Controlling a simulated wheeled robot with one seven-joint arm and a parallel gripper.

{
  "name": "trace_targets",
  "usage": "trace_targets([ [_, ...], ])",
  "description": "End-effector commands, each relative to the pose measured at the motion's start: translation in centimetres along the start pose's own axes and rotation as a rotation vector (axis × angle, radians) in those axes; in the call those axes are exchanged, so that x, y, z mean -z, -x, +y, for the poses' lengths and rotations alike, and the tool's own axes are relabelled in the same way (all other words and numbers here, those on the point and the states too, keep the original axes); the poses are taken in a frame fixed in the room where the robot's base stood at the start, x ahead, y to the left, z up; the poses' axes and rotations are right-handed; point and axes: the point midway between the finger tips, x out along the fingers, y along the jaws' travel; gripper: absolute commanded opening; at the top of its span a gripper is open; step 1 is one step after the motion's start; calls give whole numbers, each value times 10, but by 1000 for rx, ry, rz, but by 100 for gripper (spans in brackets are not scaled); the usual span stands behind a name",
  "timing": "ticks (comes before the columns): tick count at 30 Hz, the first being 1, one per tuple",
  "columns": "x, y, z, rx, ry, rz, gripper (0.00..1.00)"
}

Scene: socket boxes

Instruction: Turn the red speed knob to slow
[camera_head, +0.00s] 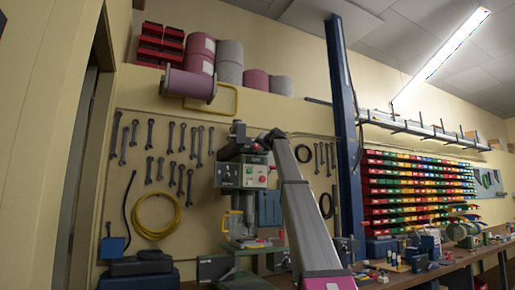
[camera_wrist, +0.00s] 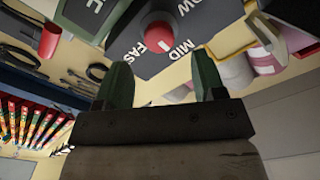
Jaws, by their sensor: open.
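The red speed knob (camera_wrist: 160,36) shows in the wrist view as a round red cap on a dark panel (camera_wrist: 130,45). The labels FAST, MID and a partly cut-off one ending in OW stand around it.
The wall holds wrenches (camera_head: 150,133) and a yellow cable coil (camera_head: 156,216). A blue column (camera_head: 345,130) and coloured bins (camera_head: 415,190) stand to the right, above a cluttered workbench (camera_head: 410,278).

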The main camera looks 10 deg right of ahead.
Motion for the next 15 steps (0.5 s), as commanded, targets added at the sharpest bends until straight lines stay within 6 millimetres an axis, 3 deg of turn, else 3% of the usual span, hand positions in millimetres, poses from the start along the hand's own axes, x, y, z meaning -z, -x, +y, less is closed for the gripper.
trace_targets([
  [1,2,-13,0,-1,0,-1,63],
  [6,1,-39,1,-1,0,-1,63],
  [15,0,-50,0,-1,1,0,63],
])
